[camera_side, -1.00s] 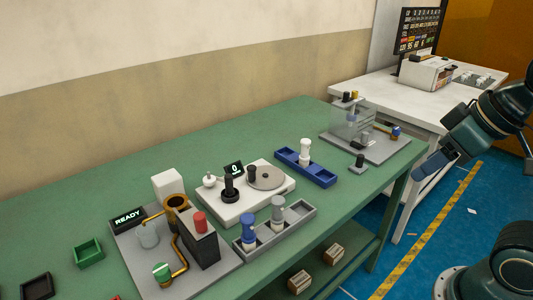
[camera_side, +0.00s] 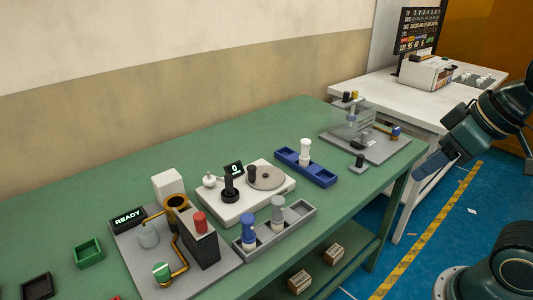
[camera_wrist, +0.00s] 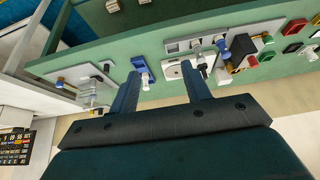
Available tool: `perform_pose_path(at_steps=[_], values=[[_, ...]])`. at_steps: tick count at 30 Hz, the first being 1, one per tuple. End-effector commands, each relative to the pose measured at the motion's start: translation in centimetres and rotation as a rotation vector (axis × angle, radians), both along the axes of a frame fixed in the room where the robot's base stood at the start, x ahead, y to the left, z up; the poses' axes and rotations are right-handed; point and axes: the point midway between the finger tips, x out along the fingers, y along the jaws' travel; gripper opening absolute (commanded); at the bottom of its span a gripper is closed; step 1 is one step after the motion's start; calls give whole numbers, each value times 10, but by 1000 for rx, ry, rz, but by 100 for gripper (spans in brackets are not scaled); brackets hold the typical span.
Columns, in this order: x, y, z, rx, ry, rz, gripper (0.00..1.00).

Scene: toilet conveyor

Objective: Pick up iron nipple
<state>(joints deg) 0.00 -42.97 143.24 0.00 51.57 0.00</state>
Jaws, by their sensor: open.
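I cannot tell for sure which part is the iron nipple; several small metal and dark pieces show on the green bench. One small dark cylinder (camera_side: 359,160) stands on a little grey block in front of the rear fixture. My gripper (camera_side: 430,165) hangs at the right, off the bench end and apart from everything. In the wrist view my gripper (camera_wrist: 160,76) has its two fingers spread, with nothing between them.
The rear fixture (camera_side: 398,149) has a clear box. A blue tray (camera_side: 321,177) holds a white-topped piece; a grey tray (camera_side: 303,224) holds blue- and grey-topped pieces. A white turntable unit (camera_side: 283,187) and a READY station (camera_side: 223,268) stand left. The bench (camera_side: 130,190) is clear along the wall.

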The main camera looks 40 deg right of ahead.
Motion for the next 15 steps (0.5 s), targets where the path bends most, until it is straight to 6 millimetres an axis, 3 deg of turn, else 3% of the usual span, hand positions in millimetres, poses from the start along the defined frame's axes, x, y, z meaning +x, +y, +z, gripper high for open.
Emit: perform_pose_path(at_steps=[15], values=[[11, 2, 5, -3, 6, 20, 44]])
